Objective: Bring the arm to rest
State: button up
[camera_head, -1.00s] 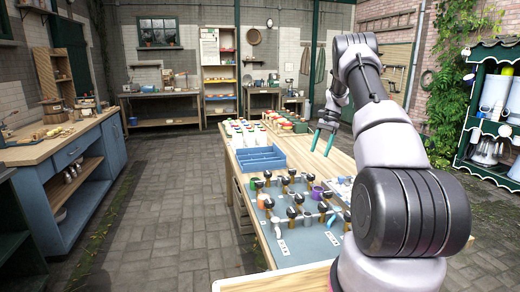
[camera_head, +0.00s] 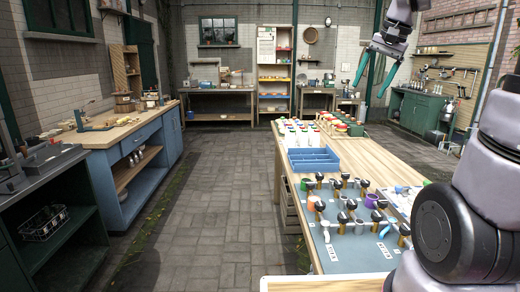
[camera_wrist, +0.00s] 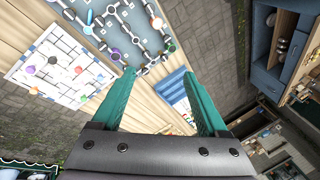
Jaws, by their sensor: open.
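My gripper (camera_head: 374,72) is high up at the upper right in the head view, well above and beyond the wooden table (camera_head: 365,158). Its two teal fingers point down and stand apart, with nothing between them. In the wrist view my gripper (camera_wrist: 158,98) is also open and empty, with the table far below it. My arm rises along the right side of the head view, and part of it is out of frame at the top.
The table carries a blue divided tray (camera_head: 313,161), a grey board (camera_head: 350,250) with black-knobbed fittings, and several bottles. A blue workbench (camera_head: 135,145) stands at the left. Shelves (camera_head: 274,75) line the back wall. The paved floor (camera_head: 210,220) between is clear.

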jog(key=s+a+f+n+t, duration=0.1)
jog(key=s+a+n+t, duration=0.2)
jog(key=s, duration=1.3)
jog(key=shift+s+a+f, duration=0.15)
jog(key=shift+s+a, duration=0.1)
jog(key=shift+a, duration=0.75)
